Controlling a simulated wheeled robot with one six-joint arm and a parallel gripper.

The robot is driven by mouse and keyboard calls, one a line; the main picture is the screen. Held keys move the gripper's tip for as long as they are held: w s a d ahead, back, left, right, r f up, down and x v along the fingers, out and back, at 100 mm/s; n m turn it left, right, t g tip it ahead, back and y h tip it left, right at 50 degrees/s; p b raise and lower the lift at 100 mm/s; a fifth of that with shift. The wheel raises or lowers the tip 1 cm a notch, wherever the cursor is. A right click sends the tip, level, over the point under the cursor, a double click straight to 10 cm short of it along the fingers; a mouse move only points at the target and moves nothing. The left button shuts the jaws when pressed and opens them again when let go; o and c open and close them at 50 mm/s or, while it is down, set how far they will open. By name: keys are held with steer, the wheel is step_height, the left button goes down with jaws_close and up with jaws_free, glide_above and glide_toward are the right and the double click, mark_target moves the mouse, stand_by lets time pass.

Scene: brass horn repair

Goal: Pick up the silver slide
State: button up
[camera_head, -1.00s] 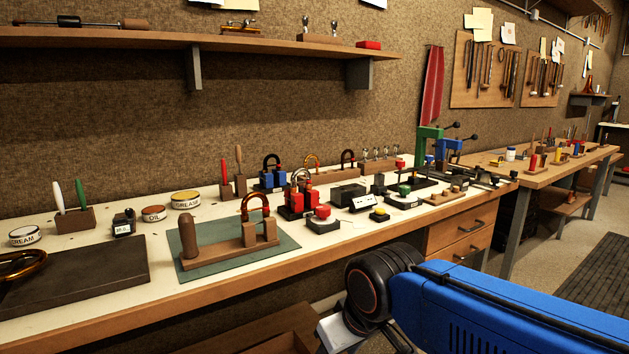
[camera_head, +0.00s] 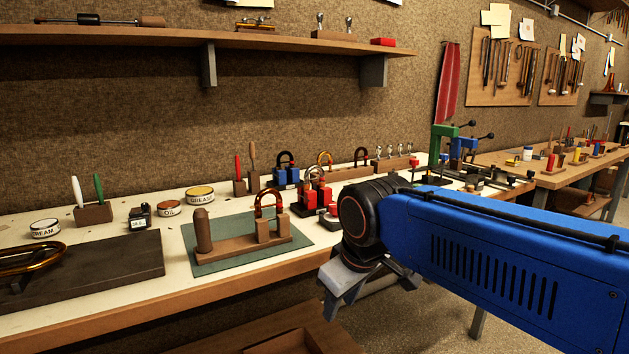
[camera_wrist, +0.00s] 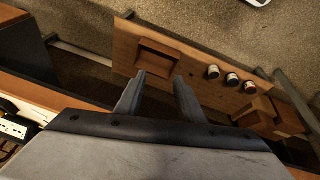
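Several U-shaped slides stand on the workbench. A copper-coloured slide (camera_head: 268,198) stands on a wooden block fixture on a green mat. A dark slide (camera_head: 285,156) stands in a blue holder behind. My gripper (camera_head: 338,305) hangs in front of the bench edge, below and apart from the slides. In the wrist view my gripper (camera_wrist: 158,97) has its two fingers apart with nothing between them. No slide shows in the wrist view.
Tins, a dark slab (camera_head: 95,268) and the green mat (camera_head: 205,262) take up the bench's left. A green press (camera_head: 437,150) stands further right. A shelf (camera_head: 110,36) hangs above. The wrist view shows a lower board with a wooden tray (camera_wrist: 157,58) and several jars.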

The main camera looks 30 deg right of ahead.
steer(key=w+d+r+n+h, duration=0.15)
steer(key=w+r+n, duration=0.25)
steer(key=w+r, duration=0.55)
steer(key=w+d+r+n+h, duration=0.15)
steer(key=w+r+n, duration=0.25)
steer(key=w+r, duration=0.55)
steer(key=n+g, duration=0.2)
steer(key=n, duration=0.5)
glide_toward(314, 167)
steer(key=shift+h, duration=0.4)
steer(key=x, duration=0.8)
steer(key=shift+w+f, duration=0.25)
steer(key=shift+f, duration=0.1)
steer(key=shift+c, duration=0.3)
jaws_close()
